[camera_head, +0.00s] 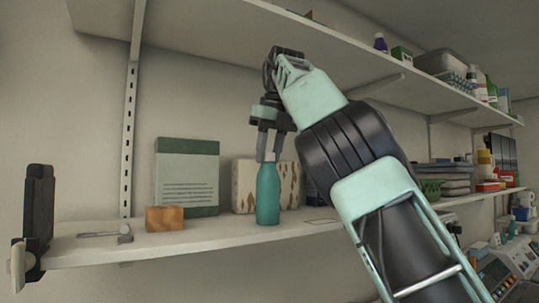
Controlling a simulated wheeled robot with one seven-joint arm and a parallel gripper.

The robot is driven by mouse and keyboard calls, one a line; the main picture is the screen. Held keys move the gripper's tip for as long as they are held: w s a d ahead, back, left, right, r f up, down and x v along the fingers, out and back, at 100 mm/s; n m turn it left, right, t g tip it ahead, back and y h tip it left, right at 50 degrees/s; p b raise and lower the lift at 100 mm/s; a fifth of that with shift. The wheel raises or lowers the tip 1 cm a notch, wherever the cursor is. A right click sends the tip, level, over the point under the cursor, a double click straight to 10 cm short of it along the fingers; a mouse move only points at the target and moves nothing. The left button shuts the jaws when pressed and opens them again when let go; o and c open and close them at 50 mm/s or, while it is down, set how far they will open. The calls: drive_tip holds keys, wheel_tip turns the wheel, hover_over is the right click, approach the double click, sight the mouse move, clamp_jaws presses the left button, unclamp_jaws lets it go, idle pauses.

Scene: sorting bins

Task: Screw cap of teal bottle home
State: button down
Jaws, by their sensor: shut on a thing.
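The teal bottle (267,197) stands upright on the lower shelf, near its front edge. A light cap (270,157) shows at its top, partly hidden by my fingers. My gripper (269,155) points straight down over the bottle, with its two fingers shut on the cap from both sides. How far the cap is seated on the neck cannot be told at this size.
Behind the bottle stand a patterned box (244,188) and a green-and-grey box (187,178). A small wooden block (165,218) and a metal tool (104,234) lie to the left. The upper shelf (200,32) overhangs my arm. The shelf front between block and bottle is clear.

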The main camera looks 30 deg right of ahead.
drive_tip(key=shift+f+m+h, duration=0.15)
drive_tip(key=shift+m+h, duration=0.15)
drive_tip(key=shift+m, duration=0.4)
drive_tip(key=m+h, duration=0.1)
drive_tip(key=m, duration=0.3)
drive_tip(key=shift+a, duration=0.2)
drive_tip(key=shift+m, duration=0.3)
drive_tip(key=m+h+p, duration=0.1)
drive_tip(key=m, duration=0.2)
drive_tip(key=shift+w+a+g, duration=0.1)
drive_tip(key=shift+w+g, duration=0.05)
drive_tip(key=shift+g, duration=0.25)
drive_tip(key=shift+m+p, duration=0.35)
drive_tip(key=shift+m, duration=0.45)
